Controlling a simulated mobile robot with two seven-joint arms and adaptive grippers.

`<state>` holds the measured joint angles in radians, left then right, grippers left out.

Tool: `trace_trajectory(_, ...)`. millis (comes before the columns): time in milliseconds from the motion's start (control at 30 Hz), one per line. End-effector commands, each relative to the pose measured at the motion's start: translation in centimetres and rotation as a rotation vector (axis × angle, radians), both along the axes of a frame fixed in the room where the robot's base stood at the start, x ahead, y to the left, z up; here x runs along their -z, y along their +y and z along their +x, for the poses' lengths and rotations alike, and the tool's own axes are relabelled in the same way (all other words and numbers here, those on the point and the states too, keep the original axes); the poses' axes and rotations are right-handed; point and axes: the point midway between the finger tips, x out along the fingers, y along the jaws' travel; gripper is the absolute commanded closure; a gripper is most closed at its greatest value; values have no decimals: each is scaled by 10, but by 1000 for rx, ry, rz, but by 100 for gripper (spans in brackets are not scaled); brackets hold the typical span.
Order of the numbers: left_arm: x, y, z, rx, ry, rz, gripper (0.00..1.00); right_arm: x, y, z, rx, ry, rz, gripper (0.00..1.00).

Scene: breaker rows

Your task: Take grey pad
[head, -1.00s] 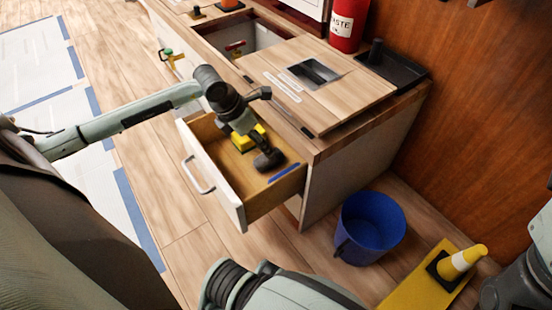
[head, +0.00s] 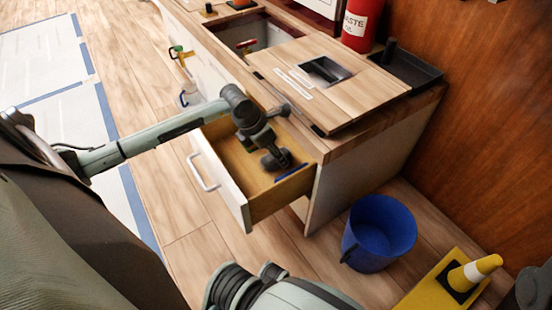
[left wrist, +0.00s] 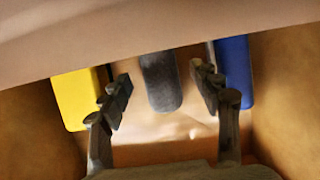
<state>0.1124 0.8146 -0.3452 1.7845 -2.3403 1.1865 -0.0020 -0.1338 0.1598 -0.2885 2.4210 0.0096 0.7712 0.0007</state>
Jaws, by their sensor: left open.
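The grey pad (left wrist: 160,82) is a dark, rounded-end strip in the left wrist view. It lies in the open drawer (head: 231,182), between a yellow block (left wrist: 75,98) on the left and a blue piece (left wrist: 234,75) on the right. My left gripper (head: 277,160) reaches down into the drawer in the head view. In the left wrist view its fingers (left wrist: 163,90) are open, one on each side of the pad, with gaps visible. The pad's upper end is hidden behind a pale band. In the head view my gripper and arm hide the pad and the yellow block.
The wooden counter (head: 350,100) with a recessed tray overhangs the drawer's far side. The drawer walls stand close around my left gripper. A blue bucket (head: 380,232) and a yellow board with a cone (head: 472,273) are on the floor at right.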

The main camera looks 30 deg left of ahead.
Motion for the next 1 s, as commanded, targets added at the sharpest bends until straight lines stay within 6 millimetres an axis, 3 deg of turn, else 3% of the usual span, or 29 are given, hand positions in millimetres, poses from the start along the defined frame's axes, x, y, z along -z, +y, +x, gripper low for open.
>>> trace_trajectory(700,5,0,0,-1,1,0,37,3,0,0,1,2,-1,60)
trace_trajectory(1000,5,0,0,-1,0,0,72,3,0,0,0,2,-1,60)
